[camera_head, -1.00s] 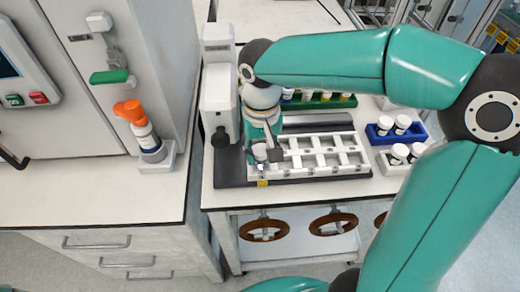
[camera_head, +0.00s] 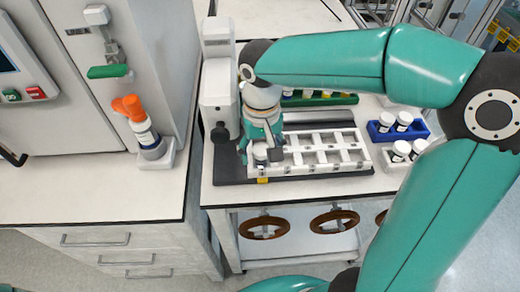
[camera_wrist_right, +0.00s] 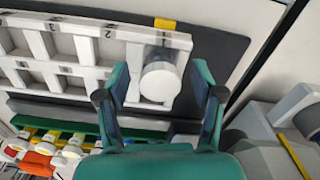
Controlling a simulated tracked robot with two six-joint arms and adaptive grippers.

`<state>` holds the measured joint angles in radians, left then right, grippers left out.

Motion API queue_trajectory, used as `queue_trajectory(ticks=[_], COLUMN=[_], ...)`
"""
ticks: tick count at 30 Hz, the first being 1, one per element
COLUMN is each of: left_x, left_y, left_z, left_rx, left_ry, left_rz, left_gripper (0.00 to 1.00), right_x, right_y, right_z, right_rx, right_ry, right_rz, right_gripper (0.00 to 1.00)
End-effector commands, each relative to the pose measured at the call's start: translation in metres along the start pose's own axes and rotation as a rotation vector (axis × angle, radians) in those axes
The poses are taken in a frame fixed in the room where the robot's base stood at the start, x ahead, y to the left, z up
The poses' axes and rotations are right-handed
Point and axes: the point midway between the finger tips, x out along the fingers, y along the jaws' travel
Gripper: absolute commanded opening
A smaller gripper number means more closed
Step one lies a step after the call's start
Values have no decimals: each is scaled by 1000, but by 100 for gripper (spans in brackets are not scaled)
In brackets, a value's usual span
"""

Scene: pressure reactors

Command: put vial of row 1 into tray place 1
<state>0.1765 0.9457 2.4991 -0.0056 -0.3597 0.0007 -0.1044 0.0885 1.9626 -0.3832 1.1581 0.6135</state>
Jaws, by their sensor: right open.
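The vial (camera_head: 260,153) has a white cap and stands in the front left place of the white tray (camera_head: 325,166). In the right wrist view the vial (camera_wrist_right: 160,78) is in the place beside the number 1 on the tray (camera_wrist_right: 105,30). My right gripper (camera_head: 260,150) is open over the vial. In the wrist view the fingers of the right gripper (camera_wrist_right: 160,94) are spread on both sides of the cap, with gaps between. My left gripper is not in view.
Behind the tray is a green rack (camera_head: 322,101) with several vials. To the right are a blue rack (camera_head: 385,136) and a white rack (camera_head: 387,166), each with white-capped vials. A white upright device (camera_head: 217,95) stands close left of my gripper.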

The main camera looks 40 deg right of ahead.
Motion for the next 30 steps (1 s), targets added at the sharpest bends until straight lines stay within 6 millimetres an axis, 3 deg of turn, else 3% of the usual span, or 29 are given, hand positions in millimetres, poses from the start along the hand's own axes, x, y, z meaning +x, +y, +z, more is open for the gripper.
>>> queue_trajectory(ticks=[5,18,30], left_x=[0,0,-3], left_y=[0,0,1], left_z=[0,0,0], left_rx=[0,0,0], left_ry=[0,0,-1], left_rz=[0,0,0], left_gripper=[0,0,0], right_x=[-12,-71,-83], right_y=[0,-3,-3], right_z=[-1,-2,-2], right_rx=[0,-1,-1], right_ry=[4,6,4], right_rz=[-1,-7,-8], right_gripper=[67,67,67])
